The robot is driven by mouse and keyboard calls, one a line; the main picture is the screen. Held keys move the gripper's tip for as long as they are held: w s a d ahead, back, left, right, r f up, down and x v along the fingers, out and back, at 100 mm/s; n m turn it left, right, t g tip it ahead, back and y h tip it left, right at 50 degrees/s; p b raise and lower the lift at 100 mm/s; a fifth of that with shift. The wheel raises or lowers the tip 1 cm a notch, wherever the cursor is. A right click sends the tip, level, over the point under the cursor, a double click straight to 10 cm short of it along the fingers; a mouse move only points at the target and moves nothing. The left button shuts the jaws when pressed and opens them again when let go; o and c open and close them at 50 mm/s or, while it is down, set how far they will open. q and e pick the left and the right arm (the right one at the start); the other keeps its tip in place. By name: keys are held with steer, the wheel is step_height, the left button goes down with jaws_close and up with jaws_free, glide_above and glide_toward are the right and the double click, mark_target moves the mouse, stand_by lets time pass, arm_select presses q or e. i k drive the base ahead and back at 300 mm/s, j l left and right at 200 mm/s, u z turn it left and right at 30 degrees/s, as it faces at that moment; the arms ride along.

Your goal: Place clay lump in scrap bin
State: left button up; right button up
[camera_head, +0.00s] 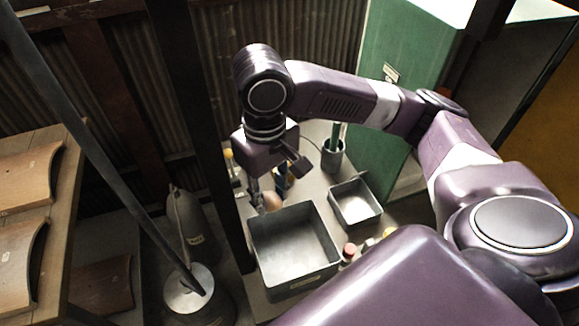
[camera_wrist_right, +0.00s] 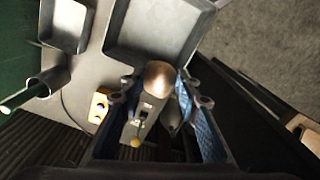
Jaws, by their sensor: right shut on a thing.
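A smooth brown rounded lump (camera_head: 272,202), which looks like the clay lump, is beside the far left corner of a large grey open bin (camera_head: 295,285). My right gripper (camera_head: 263,197) points down over it. In the wrist view, the lump (camera_wrist_right: 160,76) is between the blue-padded fingers of the right gripper (camera_wrist_right: 162,98), which are shut on it. The large bin (camera_wrist_right: 150,52) is just past the fingertips and looks empty. I cannot read its label, so I cannot tell if it is the scrap bin. My left gripper is not in view.
A smaller empty grey bin (camera_head: 356,217) is right of the large one. A grey cup (camera_head: 333,160) holding something green stands behind it. A dark post (camera_head: 222,200) rises close left of the gripper. Small red and yellow items are beside the large bin. A yellow block (camera_wrist_right: 99,106) is near the fingers.

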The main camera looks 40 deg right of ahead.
mark_target(291, 256)
steer(key=j+z, duration=0.1)
steer(key=z, duration=1)
